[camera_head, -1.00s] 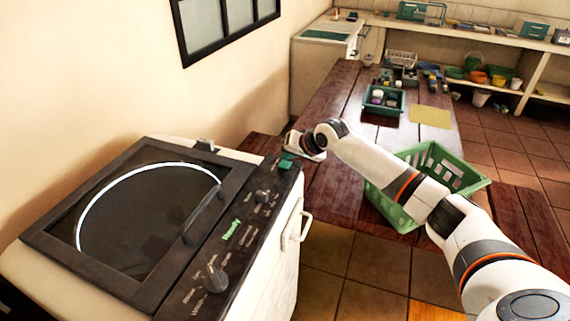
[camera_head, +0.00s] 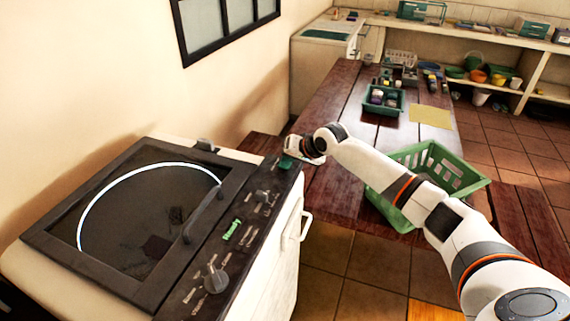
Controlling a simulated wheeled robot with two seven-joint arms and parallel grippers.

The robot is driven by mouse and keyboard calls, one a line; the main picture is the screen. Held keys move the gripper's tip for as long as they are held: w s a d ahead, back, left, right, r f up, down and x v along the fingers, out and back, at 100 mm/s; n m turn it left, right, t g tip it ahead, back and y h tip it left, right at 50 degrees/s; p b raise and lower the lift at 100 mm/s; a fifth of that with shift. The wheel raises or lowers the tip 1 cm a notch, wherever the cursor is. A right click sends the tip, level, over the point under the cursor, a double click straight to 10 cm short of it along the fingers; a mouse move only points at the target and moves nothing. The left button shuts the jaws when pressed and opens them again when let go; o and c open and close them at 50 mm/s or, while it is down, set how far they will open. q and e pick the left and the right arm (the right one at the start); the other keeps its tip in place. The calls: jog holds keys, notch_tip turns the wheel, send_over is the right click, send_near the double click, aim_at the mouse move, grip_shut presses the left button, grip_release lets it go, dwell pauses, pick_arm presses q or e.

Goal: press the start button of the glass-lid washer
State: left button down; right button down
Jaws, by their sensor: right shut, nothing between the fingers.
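The glass-lid washer (camera_head: 105,282) stands at the left with its lid down. Its round glass window (camera_head: 135,205) shows dark items inside. A dark control panel runs along its right side with knobs (camera_head: 215,280) and a lit green display (camera_head: 231,230) whose text is too small to read. A green button (camera_head: 285,162) sits at the panel's far end. My right gripper (camera_head: 290,155) is shut and empty, right at this button and partly covering it; I cannot tell whether they touch. My left gripper is not in view.
A green basket (camera_head: 470,188) stands on the wooden table (camera_head: 345,120) beneath my right forearm. A small green crate (camera_head: 398,103) with bottles and a yellow cloth (camera_head: 430,116) lie farther back. Shelves line the back wall. A window is above the washer.

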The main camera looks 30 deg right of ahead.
aim_at(289, 165)
jog(key=shift+f, duration=0.45)
dwell(0.7)
jog(key=shift+r, duration=0.15)
jog(key=shift+r+p, duration=0.8)
jog(key=shift+p, duration=0.25)
jog(key=shift+r, duration=0.1)
notch_tip(289, 165, up, 5)
jog(key=p, duration=0.5)
